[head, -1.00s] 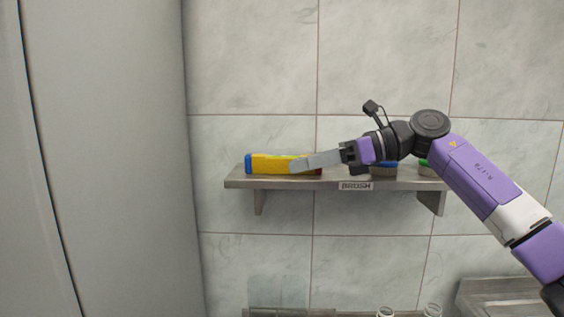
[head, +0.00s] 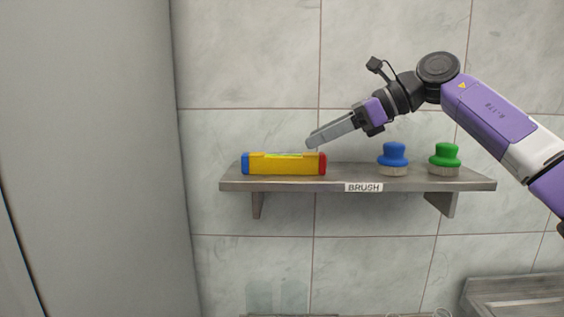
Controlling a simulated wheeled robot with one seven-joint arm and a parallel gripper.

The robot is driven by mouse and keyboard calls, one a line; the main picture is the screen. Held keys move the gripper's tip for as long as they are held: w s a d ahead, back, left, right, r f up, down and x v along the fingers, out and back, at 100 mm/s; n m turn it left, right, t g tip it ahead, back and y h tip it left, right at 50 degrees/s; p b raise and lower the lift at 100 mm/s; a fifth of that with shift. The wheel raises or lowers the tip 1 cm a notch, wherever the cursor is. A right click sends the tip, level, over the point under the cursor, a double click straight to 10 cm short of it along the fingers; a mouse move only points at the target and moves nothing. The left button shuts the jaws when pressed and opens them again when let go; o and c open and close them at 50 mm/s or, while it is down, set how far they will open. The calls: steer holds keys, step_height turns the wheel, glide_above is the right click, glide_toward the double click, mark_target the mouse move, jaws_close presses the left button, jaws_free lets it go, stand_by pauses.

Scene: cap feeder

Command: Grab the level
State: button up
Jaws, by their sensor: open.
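The level (head: 285,166) is a yellow bar with a blue left end and a red right end. It lies lengthwise on the left part of the wall shelf (head: 320,184). My gripper (head: 312,143) is above the level's right end, pointing down and to the left, apart from it in the picture. The grey fingers overlap from this angle, so the gap between them is hard to see. Nothing shows held in them.
A blue brush (head: 393,158) and a green brush (head: 444,157) stand on the shelf to the right. A "BRUSH" label (head: 364,188) is on the shelf's front edge. A large grey panel (head: 90,150) fills the left side. Tiled wall is behind.

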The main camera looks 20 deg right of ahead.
mark_target(285, 154)
steer(key=x, duration=0.2)
steer(key=p+x, duration=0.1)
steer(key=x, duration=0.3)
steer(key=shift+s+a+f+p, duration=0.15)
steer(key=shift+s+a+p, duration=0.1)
steer(key=shift+a+p, duration=0.1)
jaws_close()
